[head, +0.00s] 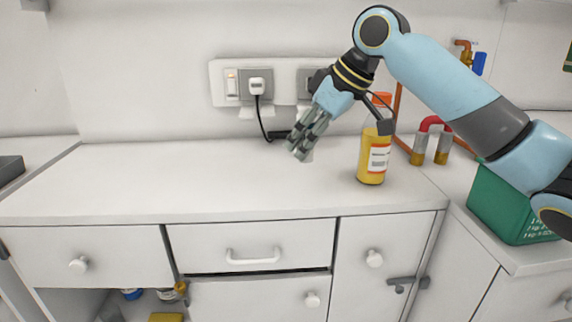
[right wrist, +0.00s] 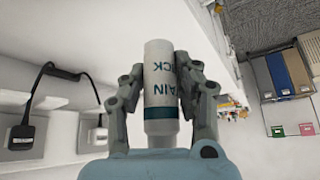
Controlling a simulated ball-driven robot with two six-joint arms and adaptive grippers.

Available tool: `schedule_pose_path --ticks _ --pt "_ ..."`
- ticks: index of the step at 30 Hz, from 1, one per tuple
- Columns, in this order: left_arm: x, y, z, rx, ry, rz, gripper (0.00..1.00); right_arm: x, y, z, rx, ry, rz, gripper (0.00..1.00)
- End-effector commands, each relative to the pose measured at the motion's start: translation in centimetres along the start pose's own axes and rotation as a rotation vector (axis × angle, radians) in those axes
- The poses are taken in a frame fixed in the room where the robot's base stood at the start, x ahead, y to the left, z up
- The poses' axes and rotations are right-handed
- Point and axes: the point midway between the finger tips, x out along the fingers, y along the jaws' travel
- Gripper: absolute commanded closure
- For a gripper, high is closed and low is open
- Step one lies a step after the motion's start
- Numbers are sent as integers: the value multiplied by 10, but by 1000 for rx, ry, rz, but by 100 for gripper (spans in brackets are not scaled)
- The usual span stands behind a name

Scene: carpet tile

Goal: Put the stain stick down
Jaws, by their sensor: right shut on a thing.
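The stain stick (right wrist: 160,78) is a white cylinder with dark lettering and a teal band, held between the two fingers of my right gripper (right wrist: 160,85) in the right wrist view. In the head view my right gripper (head: 301,148) points down and to the left over the back part of the white counter (head: 200,175). There its fingers hide most of the stick, and I cannot tell whether the stick touches the counter. My left gripper does not show.
A yellow bottle (head: 373,162) with an orange cap stands right of the gripper. A plug (head: 257,86) with a black cable is in the wall socket behind. The counter's left and middle are clear.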

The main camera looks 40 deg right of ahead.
Motion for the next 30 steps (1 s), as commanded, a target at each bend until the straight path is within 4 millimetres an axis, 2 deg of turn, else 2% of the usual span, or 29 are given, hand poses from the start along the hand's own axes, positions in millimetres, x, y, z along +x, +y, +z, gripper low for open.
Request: schedule_pose_path --ticks 1,7,12,17,24,30 --pt "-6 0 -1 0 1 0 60 -6 14 3 24 -4 21 100" --pt "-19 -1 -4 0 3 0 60 -24 62 13 115 8 89 100" --pt "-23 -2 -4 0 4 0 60 -31 83 16 158 22 117 100" --pt "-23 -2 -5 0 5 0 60 -9 76 5 167 29 113 100" --pt "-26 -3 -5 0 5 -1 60 48 55 -22 166 26 112 100" --pt "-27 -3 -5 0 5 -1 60 79 46 -36 163 24 118 100"
